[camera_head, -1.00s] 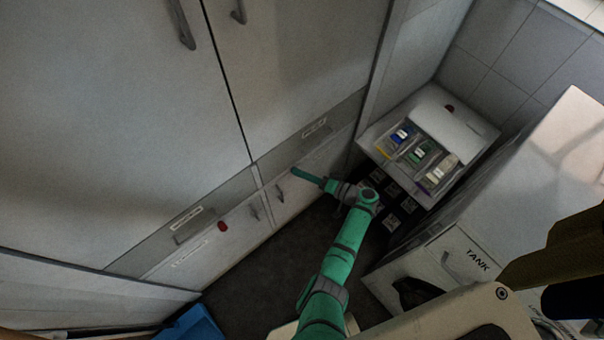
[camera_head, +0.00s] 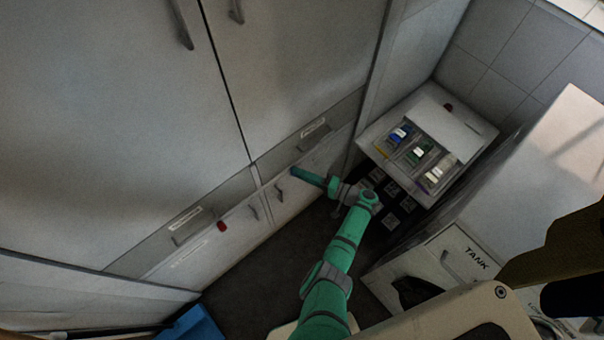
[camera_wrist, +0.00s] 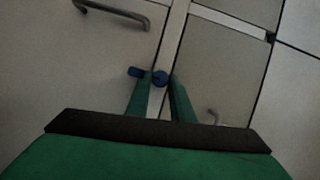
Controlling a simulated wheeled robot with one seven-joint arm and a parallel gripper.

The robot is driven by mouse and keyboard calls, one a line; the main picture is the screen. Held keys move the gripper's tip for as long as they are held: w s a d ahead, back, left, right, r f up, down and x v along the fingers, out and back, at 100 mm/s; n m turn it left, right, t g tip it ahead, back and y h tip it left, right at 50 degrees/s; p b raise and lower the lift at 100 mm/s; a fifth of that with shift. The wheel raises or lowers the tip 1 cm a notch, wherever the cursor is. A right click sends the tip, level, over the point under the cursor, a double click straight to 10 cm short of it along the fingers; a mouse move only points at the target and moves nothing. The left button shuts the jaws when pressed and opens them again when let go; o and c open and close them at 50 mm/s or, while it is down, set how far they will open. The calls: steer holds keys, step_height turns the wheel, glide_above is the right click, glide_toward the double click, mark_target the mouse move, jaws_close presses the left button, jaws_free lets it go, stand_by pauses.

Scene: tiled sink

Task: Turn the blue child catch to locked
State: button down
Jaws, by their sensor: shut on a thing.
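The blue child catch (camera_wrist: 160,77) shows in the wrist view as a small round knob on the pale strip between two cabinet fronts. A blue tab (camera_wrist: 135,71) shows just left of it, beyond my left finger. My gripper (camera_wrist: 161,82) has its two green fingers around the knob, shut on the catch, with a narrow gap between them. In the head view my gripper (camera_head: 295,172) reaches the lower cabinet front. The catch is too small and hidden there to make out, and I cannot read any lock marking.
Bar handles (camera_wrist: 112,12) stand out from the cabinet fronts near the catch. A red knob (camera_head: 221,226) sits on a lower front to the left. A tray unit (camera_head: 375,150) and a white cabinet marked TANK (camera_head: 452,240) stand to the right of my arm.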

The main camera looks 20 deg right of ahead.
steer(key=c, duration=1.5)
jaws_free()
steer(key=shift+c, duration=0.2)
steer(key=shift+d, duration=0.1)
steer(key=v, duration=1)
steer(key=shift+s+d, duration=0.25)
steer(key=shift+s, duration=0.05)
